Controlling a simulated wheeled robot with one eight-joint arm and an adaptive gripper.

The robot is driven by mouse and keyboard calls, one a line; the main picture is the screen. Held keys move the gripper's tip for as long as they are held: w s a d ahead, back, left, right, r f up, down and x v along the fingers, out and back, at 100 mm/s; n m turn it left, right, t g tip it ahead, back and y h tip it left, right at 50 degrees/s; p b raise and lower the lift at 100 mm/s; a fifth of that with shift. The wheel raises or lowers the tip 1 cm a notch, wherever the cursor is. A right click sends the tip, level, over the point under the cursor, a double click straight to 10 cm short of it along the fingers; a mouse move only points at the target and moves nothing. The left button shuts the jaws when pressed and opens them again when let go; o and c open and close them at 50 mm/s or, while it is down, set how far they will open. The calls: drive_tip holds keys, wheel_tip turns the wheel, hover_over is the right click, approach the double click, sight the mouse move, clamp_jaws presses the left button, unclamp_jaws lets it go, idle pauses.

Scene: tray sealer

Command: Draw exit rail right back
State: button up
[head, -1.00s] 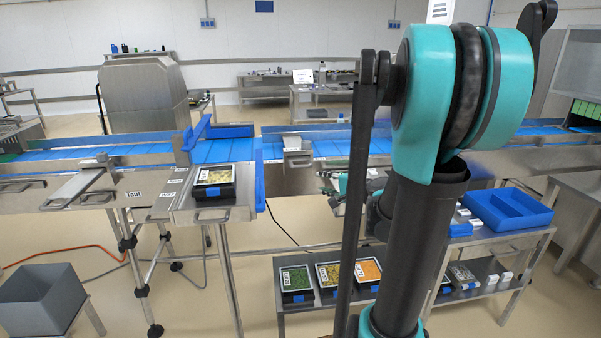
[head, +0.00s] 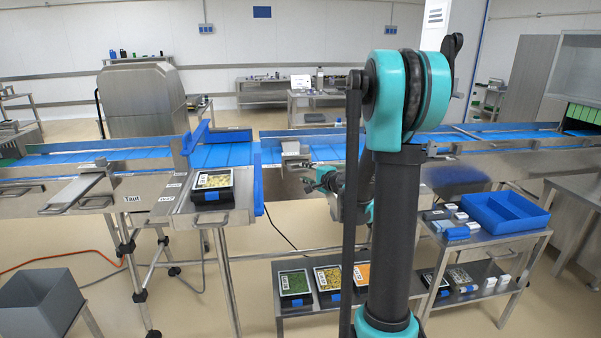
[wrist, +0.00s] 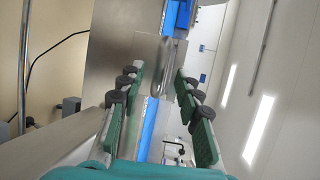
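I cannot tell for certain which part is the exit rail. A small metal block (head: 292,152) stands at the gap between the two blue conveyor sections, with a blue guide (head: 258,180) hanging at the left section's end. My gripper (head: 312,183) is below and right of that block, pointing left, partly hidden by my arm. In the wrist view my gripper (wrist: 158,75) is open, its green-padded fingers apart with nothing held. A rounded metal piece (wrist: 168,55) shows ahead between the fingertips, apparently not touched, with the blue belt (wrist: 148,125) behind.
A sealed tray (head: 212,186) sits on the metal shelf at the left section. Below, a two-level cart holds several food trays (head: 294,283) and a blue bin (head: 505,212). A grey bin (head: 40,298) stands at lower left.

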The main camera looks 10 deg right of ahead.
sight(302, 171)
drive_tip(key=shift+x, duration=2.05)
clamp_jaws()
